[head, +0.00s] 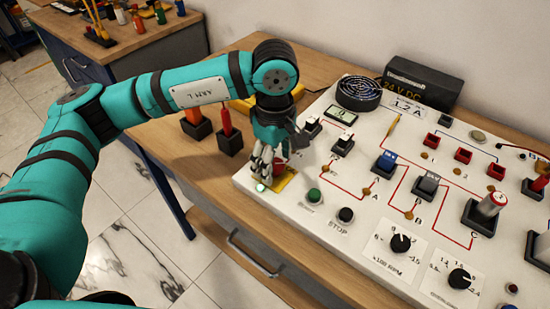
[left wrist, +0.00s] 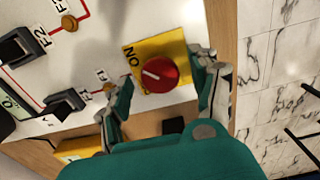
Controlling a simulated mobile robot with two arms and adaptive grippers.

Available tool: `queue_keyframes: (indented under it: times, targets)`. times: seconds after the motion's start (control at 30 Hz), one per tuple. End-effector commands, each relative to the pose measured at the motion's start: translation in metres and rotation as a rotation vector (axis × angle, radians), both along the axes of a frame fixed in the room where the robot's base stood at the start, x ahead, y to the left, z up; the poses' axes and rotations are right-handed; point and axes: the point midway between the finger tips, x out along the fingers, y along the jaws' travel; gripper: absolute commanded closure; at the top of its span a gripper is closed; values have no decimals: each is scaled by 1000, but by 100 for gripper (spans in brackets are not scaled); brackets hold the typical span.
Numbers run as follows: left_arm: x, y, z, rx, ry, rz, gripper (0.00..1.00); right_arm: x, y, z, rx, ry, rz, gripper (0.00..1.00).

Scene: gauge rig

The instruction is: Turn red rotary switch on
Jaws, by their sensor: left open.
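The red rotary switch (left wrist: 158,74) sits on a yellow plate (left wrist: 178,46) marked "NO" or "ON", at the near left corner of the white panel. A white line on the knob points at an angle toward the lettering side. In the head view my gripper mostly hides the knob; the yellow plate (head: 284,183) shows beside the fingers. My left gripper (head: 270,165) points down over the switch. In the left wrist view the open fingers (left wrist: 160,88) stand on either side of the red knob, with gaps visible. My right gripper is not in view.
The white panel (head: 330,225) carries a green start button (head: 314,196), a black stop button (head: 345,215), toggles and dials to the right. Two tools in black holders (head: 230,142) stand left of the gripper. The table's front edge is close by.

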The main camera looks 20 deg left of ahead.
Motion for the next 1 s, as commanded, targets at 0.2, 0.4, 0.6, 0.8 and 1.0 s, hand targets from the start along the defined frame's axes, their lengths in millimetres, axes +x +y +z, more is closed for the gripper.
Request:
queue_keyframes:
  times: [0.2, 0.4, 0.6, 0.8, 1.0]
  targets:
    - [1, 0, 25, -1, -4, -1, 37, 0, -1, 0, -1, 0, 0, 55]
    - [1, 0, 69, -2, -7, 1, 37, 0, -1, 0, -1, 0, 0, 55]
    - [1, -1, 104, -1, -4, 0, 37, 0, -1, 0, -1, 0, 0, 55]
    - [1, 0, 119, -1, -2, 0, 37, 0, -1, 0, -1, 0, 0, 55]
    - [0, 0, 120, 0, -1, 0, 37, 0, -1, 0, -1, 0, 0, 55]
